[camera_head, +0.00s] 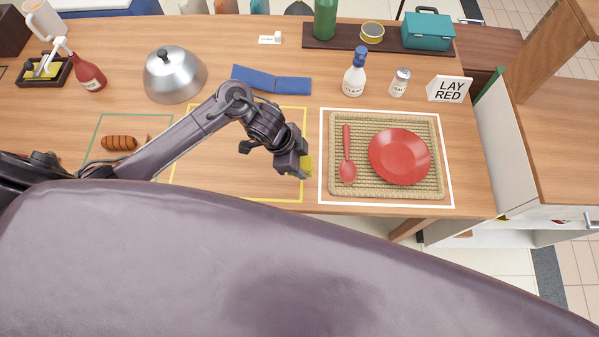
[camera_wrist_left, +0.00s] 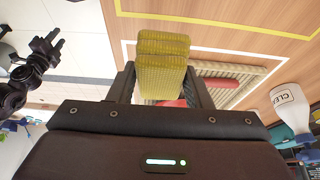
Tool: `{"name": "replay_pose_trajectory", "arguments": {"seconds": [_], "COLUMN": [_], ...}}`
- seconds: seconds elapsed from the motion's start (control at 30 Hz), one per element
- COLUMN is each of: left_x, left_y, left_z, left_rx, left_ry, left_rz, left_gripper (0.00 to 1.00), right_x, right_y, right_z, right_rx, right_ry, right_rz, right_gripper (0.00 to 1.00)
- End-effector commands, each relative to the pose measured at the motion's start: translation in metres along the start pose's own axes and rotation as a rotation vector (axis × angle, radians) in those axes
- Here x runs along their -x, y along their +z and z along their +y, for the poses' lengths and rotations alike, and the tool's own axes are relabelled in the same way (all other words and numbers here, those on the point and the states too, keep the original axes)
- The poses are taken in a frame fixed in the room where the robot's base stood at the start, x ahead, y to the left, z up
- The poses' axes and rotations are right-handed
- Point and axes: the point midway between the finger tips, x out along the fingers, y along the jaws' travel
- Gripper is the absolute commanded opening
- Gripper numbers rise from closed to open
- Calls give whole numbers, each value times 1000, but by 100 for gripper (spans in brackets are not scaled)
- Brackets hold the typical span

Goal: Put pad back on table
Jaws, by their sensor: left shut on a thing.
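The pad is a yellow, sponge-like block (camera_head: 308,166). My left gripper (camera_head: 300,168) is shut on it and holds it above the table (camera_head: 235,50), near the right side of the yellow outlined square (camera_head: 240,107). In the left wrist view the pad (camera_wrist_left: 162,75) sits between the two fingers, with its outer part sticking out past them. A dark arm end, which looks like my right gripper (camera_wrist_left: 47,45), shows at the left of that view. Its jaws are too small to judge.
Right of the pad, a woven mat (camera_head: 388,112) holds a red plate (camera_head: 400,155) and red spoon (camera_head: 347,155) inside a white outline. A silver dome (camera_head: 175,75), blue cloth (camera_head: 270,80), white bottle (camera_head: 354,77) and shaker (camera_head: 400,82) stand behind. The yellow square looks largely bare.

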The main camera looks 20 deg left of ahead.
Motion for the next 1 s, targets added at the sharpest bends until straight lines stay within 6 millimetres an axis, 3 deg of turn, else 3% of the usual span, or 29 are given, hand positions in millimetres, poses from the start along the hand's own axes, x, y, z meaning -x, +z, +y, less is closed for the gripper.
{"name": "replay_pose_trajectory", "arguments": {"seconds": [0.1,0.53,1.0], "left_x": [-25,-70,-79], "left_y": [10,28,32], "left_z": [1,0,0], "left_rx": [3,1,-1], "left_ry": [3,1,-1], "left_rz": [-1,1,1], "left_gripper": [27,27,27], "right_x": [-3,-5,-8], "right_y": [-1,0,2], "right_z": [-6,-6,1], "right_rx": [0,0,-1], "right_ry": [-7,-7,2], "right_rz": [1,1,-1], "right_gripper": [36,36,36]}}
